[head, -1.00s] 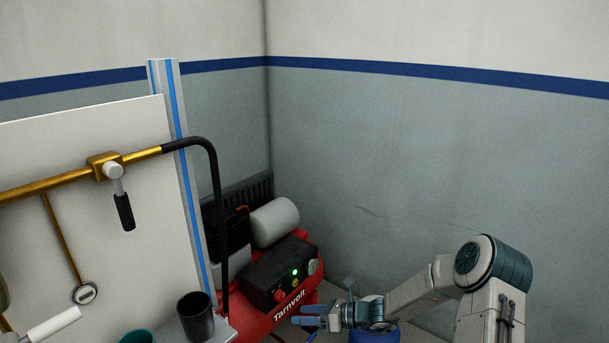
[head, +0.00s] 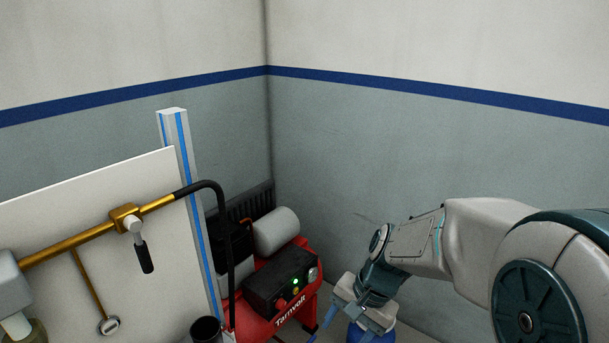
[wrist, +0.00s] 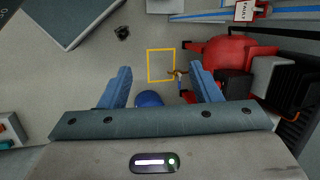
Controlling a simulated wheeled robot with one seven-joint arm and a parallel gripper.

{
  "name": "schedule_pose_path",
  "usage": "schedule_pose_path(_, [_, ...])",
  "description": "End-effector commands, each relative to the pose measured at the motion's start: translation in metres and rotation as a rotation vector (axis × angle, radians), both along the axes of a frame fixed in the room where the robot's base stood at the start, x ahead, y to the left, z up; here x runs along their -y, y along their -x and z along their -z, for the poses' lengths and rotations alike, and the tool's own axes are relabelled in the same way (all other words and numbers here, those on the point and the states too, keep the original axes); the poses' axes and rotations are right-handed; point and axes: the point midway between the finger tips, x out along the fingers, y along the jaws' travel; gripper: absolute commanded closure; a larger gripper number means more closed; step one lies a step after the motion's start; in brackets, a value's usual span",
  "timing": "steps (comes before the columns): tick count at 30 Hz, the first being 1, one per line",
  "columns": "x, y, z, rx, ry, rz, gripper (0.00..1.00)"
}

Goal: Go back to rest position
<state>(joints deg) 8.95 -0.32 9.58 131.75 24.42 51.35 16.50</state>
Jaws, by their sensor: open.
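My gripper (wrist: 162,82) is open, with its two blue fingers spread apart in the wrist view. In the head view my gripper sits low, right of the red compressor (head: 287,322), with one blue finger showing near the bottom edge. My arm bends down to it from the right. A blue round object (wrist: 149,98) shows partly between the fingers in the wrist view, cut off by my gripper body; I cannot tell how far away it is.
The compressor (wrist: 222,52) stands right of my fingers in the wrist view. A yellow square outline (wrist: 149,66) marks the floor. A white panel (head: 90,200) with a brass bar (head: 75,243) and a dark cup (head: 206,331) are at left. Grey walls (head: 340,150) meet behind.

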Motion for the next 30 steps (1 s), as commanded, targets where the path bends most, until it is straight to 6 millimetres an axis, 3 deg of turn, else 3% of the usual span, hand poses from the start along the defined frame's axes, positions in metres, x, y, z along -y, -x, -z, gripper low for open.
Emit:
schedule_pose_path(1, [0.006,0.011,-0.021,0.046,0.042,-0.056,0.43])
schedule_pose_path(3, [0.016,0.024,-0.038,0.099,0.101,-0.13,0.43])
schedule_pose_path(12, [0.055,0.072,-0.095,0.283,0.317,-0.404,0.43])
schedule_pose_path(18, [0.068,0.086,-0.107,0.329,0.381,-0.483,0.43])
schedule_pose_path(30, [0.069,0.087,-0.107,0.333,0.387,-0.491,0.43])
